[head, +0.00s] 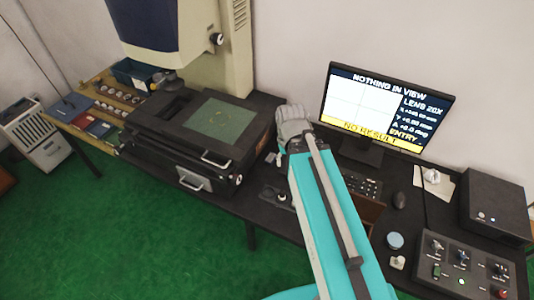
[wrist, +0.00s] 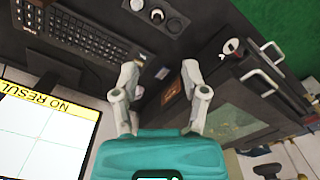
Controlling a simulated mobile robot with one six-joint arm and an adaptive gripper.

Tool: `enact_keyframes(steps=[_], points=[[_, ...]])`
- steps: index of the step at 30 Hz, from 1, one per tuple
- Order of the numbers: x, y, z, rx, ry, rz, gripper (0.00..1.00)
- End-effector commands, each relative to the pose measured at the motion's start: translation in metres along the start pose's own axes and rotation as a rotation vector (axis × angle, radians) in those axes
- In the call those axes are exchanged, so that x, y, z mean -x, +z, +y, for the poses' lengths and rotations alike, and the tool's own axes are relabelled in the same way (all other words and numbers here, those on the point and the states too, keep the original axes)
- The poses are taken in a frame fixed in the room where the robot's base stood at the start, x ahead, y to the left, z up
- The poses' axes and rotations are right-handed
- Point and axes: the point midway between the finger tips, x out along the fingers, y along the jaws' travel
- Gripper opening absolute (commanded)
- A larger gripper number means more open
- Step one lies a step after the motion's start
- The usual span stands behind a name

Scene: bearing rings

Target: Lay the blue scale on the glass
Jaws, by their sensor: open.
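The glass (head: 218,118) is a greenish square plate set in the top of the dark measuring stage. It shows partly in the wrist view (wrist: 232,122). No piece can be clearly told as the blue scale; a flat blue piece (head: 70,106) lies on the wooden bench at the far left. My gripper (head: 290,124) is above the bench, right of the stage and left of the monitor. In the wrist view my gripper (wrist: 160,72) has its two fingers apart, with nothing between them.
The monitor (head: 385,108) stands close right of my gripper and reads "NOTHING IN VIEW". A keyboard (wrist: 78,32) lies below it. The tall machine column (head: 225,50) rises behind the stage. Rings (head: 118,95) in rows, a red piece (head: 99,129) and a blue bin (head: 135,73) are at left.

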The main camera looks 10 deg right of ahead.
Motion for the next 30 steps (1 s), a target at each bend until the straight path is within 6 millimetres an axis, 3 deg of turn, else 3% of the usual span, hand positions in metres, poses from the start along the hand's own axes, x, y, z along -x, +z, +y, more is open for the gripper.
enact_keyframes(steps=[14,21,30], points=[[0.0,0.0,0.0,0.0,0.0,0.0,0.57],[-0.007,-0.006,0.0,-0.011,0.0,0.006,0.99],[-0.047,-0.046,0.005,-0.096,0.001,0.047,0.99]])
